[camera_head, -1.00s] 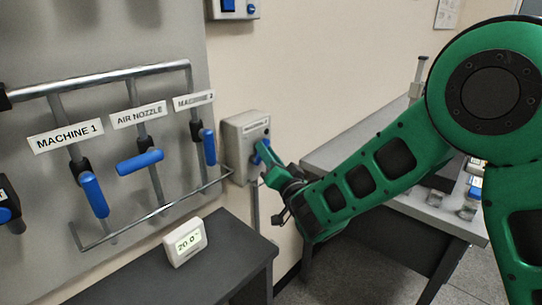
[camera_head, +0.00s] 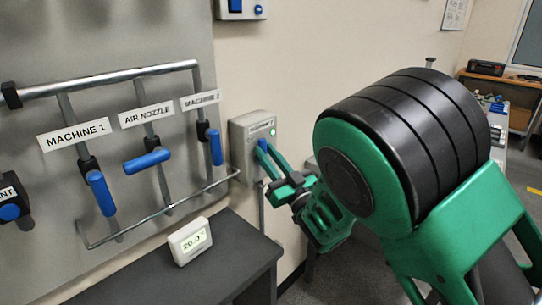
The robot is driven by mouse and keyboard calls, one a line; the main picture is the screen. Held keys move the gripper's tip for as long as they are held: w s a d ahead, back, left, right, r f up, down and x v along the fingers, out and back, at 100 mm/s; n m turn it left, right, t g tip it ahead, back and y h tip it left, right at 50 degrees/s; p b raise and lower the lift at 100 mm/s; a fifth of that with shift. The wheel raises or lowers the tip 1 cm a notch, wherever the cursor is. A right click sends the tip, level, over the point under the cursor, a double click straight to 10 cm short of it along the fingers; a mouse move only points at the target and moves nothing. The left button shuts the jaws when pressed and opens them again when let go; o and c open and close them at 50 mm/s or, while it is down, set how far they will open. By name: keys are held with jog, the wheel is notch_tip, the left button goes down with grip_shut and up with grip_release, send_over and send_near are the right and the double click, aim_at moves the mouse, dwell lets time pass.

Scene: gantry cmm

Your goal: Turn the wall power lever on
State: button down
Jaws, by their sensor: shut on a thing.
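The wall power lever is a blue handle (camera_head: 262,146) on the front of a grey wall box (camera_head: 240,147). A small green light (camera_head: 272,131) shows on the right of the box's face. My gripper (camera_head: 264,158) is at the front of this box and shut on the blue lever. The green fingers and my wrist hide part of the lever, so its exact angle is hard to tell.
A pipe panel left of the box carries blue-handled valves labelled MACHINE 1 (camera_head: 100,193), AIR NOZZLE (camera_head: 147,161) and MACHINE 2 (camera_head: 215,147). A dark table (camera_head: 235,257) with a 20.0 display (camera_head: 190,241) stands below. Another wall box (camera_head: 240,9) is above.

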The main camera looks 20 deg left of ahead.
jog(key=shift+f+n, duration=0.3)
jog(key=c, duration=1.7)
grip_release()
jog(key=shift+c, duration=0.2)
jog(key=shift+o, duration=0.8)
jog(key=shift+r, duration=0.1)
jog(key=v, duration=1.1)
jog(key=shift+w, duration=0.15)
